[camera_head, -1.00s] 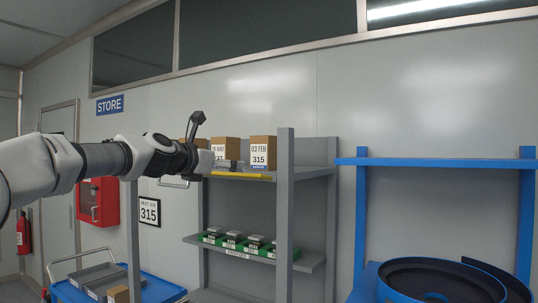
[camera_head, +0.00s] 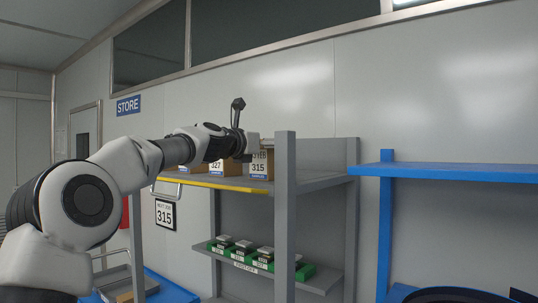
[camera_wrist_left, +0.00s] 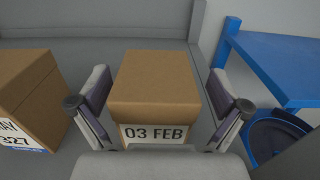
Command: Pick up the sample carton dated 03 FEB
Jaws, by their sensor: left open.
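The brown sample carton with the 03 FEB label (camera_wrist_left: 158,80) stands upright on the grey shelf in the left wrist view. In the head view its 315 label shows, and the upper part of the carton (camera_head: 259,170) is partly hidden by my gripper. My left gripper (camera_wrist_left: 157,92) is open, with one finger on each side of this carton. Narrow gaps seem to show beside the fingers; I cannot tell whether either touches. In the head view the left gripper (camera_head: 254,143) is at the carton's top. My right gripper is not in view.
A carton labelled MAY 327 (camera_wrist_left: 30,98) stands to the left of it. The grey shelf's yellow front edge (camera_head: 212,183) and upright post (camera_head: 285,215) are close by. Green trays (camera_head: 262,261) sit on the lower shelf. A blue frame (camera_head: 450,172) stands at right.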

